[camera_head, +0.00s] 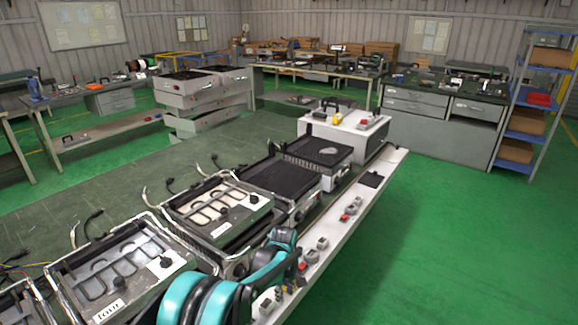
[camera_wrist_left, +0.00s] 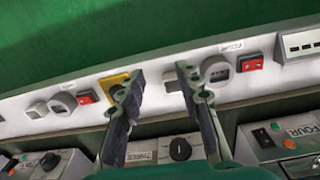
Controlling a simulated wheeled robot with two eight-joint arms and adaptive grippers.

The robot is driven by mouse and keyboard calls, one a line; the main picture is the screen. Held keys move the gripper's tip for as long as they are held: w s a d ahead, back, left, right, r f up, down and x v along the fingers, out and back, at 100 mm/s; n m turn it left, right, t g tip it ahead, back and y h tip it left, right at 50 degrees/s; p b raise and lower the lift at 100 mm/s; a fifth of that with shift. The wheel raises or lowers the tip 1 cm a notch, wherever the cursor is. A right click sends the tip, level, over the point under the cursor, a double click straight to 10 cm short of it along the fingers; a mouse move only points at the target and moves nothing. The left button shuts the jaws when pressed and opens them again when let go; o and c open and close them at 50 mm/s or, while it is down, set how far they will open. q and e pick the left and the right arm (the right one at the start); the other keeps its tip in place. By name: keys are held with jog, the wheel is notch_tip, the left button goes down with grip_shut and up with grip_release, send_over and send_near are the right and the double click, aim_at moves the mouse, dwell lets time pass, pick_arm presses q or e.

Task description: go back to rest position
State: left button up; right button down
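My left arm (camera_head: 190,298) is teal and black and reaches in from the bottom of the head view, over the near end of the bench. The fingers hang over the white control ledge (camera_wrist_left: 150,84). A yellow-framed socket (camera_wrist_left: 115,82) is partly behind the left finger. A round grey socket (camera_wrist_left: 216,69) and a red switch (camera_wrist_left: 251,63) are right of the right finger. My right gripper is in neither view.
Several heating units line the bench, including a near one (camera_head: 125,270) with loose cables and another (camera_head: 215,205). A white box (camera_head: 345,130) stands at the bench's far end. A blue shelf rack (camera_head: 530,120) stands at the right. The green floor (camera_head: 430,250) right of the bench is clear.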

pick_arm(q)
jog(key=s+a+r+m+t, duration=0.25)
jog(key=s+a+r, duration=0.3)
jog(key=r, duration=0.35)
jog(key=s+a+r+m+t, duration=0.1)
jog(key=s+a+r+m, duration=0.25)
jog(key=s+r, duration=0.4)
jog(key=s+a+m+t, duration=0.1)
jog(key=s+a+m, duration=0.1)
jog(key=s, duration=0.5)
jog(key=s+a+m+t, duration=0.2)
jog(key=s+a, duration=0.3)
jog(key=s, duration=0.3)
jog(key=shift+a+r, duration=0.25)
jog(key=shift+r, duration=0.15)
